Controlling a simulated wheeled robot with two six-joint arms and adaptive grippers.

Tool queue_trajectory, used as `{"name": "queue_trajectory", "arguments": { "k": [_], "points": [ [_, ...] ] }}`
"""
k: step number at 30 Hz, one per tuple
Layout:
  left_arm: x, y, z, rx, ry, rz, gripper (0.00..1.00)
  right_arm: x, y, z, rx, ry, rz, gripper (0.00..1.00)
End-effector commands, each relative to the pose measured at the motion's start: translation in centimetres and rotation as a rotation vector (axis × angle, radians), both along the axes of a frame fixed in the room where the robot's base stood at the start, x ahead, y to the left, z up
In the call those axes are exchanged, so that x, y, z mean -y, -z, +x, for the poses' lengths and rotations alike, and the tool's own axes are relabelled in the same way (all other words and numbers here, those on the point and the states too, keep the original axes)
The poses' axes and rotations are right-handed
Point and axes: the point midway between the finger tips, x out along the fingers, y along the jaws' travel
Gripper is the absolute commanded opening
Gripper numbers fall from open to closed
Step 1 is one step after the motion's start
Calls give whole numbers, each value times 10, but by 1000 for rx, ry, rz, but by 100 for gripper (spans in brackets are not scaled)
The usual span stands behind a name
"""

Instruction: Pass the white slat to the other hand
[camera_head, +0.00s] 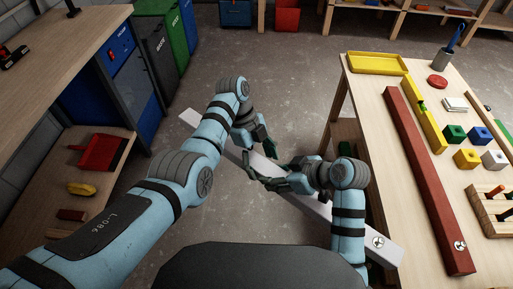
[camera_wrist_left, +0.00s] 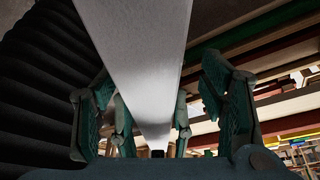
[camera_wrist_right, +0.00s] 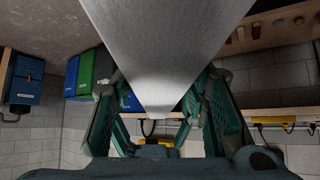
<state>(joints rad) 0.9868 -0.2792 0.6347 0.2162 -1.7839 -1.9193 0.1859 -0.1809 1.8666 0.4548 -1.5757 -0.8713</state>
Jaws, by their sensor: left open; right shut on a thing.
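The white slat (camera_head: 310,204) is a long pale bar held in the air, slanting from upper left to lower right in the head view, with a round fitting near its lower right end. My right gripper (camera_head: 266,177) is shut on it near its middle. My left gripper (camera_head: 259,143) is open close beside the right one. In the left wrist view the slat (camera_wrist_left: 143,45) runs between the open left fingers (camera_wrist_left: 163,110). In the right wrist view the slat (camera_wrist_right: 165,45) runs away between the right fingers (camera_wrist_right: 165,112). My left forearm hides part of the slat.
A workbench (camera_head: 378,110) on the right holds a long red batten (camera_head: 425,170), a yellow batten (camera_head: 422,112), a yellow tray (camera_head: 377,63) and several coloured blocks. A shelf with a red dustpan (camera_head: 102,152) stands left, beside bins (camera_head: 165,45). Open floor lies beyond the grippers.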

Motion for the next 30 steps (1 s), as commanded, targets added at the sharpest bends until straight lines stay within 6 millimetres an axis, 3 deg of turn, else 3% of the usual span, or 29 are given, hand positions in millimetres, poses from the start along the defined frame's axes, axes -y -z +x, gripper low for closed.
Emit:
{"name": "queue_trajectory", "arguments": {
  "k": [7,18,19,22,23,27,30],
  "points": [
    [0,1,0,1,0,0,63,0,-1,1,3,0,2,0],
    [1,0,1,7,-2,-2,4,-2,-2,-1,1,-4,7,0],
    [1,0,1,8,-2,-2,0,-2,-2,-1,1,-6,7,0],
    [1,0,2,9,-3,-3,0,-3,-2,-1,-1,-8,8,0],
    [2,-1,2,10,-2,-5,0,-3,-1,-1,-2,-8,9,46],
    [2,-1,2,9,-3,-4,0,-3,-1,-1,-1,-6,7,65],
    [2,0,1,7,-2,-4,0,-2,-1,-1,-1,-5,5,65]
  ]
}}
